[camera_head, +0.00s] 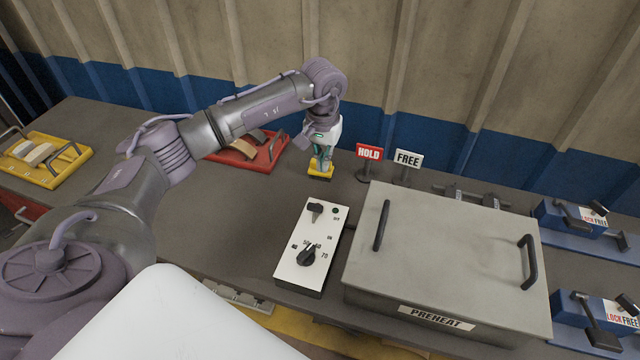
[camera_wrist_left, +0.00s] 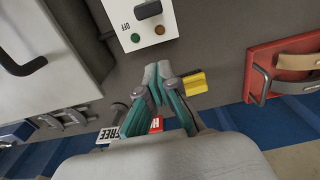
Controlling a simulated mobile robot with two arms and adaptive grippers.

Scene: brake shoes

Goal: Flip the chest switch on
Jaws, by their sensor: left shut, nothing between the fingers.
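The white control panel (camera_head: 288,268) stands left of the grey PREHEAT chest (camera_head: 440,240). Its black switch (camera_head: 315,207) is near the panel's far end, with a round dial (camera_head: 306,256) nearer me. In the left wrist view the switch (camera_wrist_left: 147,9) is at the top edge, with OFF printed beside it. A green lamp (camera_wrist_left: 135,37) and an orange-red lamp (camera_wrist_left: 159,30) sit by it. My left gripper (camera_head: 322,166) is shut and empty, pointing down behind the panel, apart from the switch. Its fingertips (camera_wrist_left: 157,70) show in the wrist view. My right gripper is not in view.
A small yellow block (camera_wrist_left: 194,83) is close beside my left fingers. HOLD (camera_head: 369,153) and FREE (camera_head: 408,159) signs stand to their right. A red tray (camera_head: 270,158) is to the left, a yellow tray (camera_head: 45,178) farther left. Blue fixtures (camera_head: 572,222) are at right.

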